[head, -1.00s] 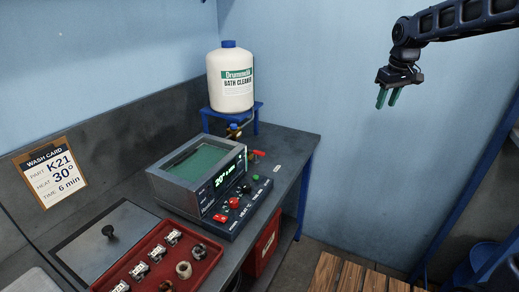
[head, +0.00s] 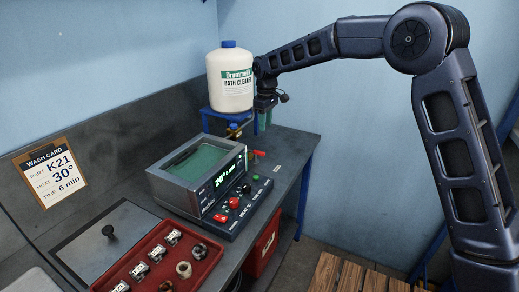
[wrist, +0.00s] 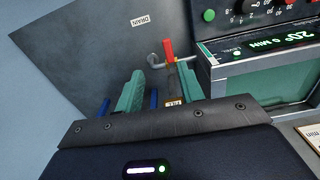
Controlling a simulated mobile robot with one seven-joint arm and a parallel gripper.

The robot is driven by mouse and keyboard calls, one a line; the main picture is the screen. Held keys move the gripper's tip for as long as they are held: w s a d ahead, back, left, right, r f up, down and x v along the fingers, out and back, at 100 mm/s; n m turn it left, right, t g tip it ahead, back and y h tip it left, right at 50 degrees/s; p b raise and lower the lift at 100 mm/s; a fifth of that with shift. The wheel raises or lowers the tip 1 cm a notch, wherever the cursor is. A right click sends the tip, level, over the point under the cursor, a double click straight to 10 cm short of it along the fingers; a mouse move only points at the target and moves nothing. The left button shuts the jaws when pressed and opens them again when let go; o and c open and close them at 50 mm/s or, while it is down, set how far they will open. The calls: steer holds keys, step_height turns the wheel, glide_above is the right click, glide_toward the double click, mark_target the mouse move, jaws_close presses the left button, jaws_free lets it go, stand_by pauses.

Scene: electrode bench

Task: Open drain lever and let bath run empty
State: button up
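The bath (head: 203,181) stands on the bench with green liquid (head: 200,160) in it; its display reads 20° and 0 min. The red drain lever (head: 257,153) is at the bath's far right side. In the wrist view the lever (wrist: 168,49) stands out from a metal pipe, near the DRAIN label (wrist: 140,21). My gripper (head: 264,120) is above that end of the bench, beside the jug. In the wrist view its teal fingers (wrist: 158,82) are apart, with the lever just beyond the fingertips, near the right one. I see no contact.
The bath cleaner jug (head: 231,80) stands on a blue stand (head: 213,122) close left of my gripper. A control panel (head: 238,208) fronts the bath. A red parts tray (head: 207,254) and a wash card (head: 50,172) are at left. The bench's far right corner is mostly clear.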

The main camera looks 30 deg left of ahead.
mark_target(259, 151)
steer(key=f, duration=0.4)
steer(key=a+f, duration=0.1)
steer(key=f, duration=0.3)
steer(key=s+a+f, duration=0.1)
steer(key=f, duration=0.3)
steer(key=shift+s, duration=0.1)
jaws_close()
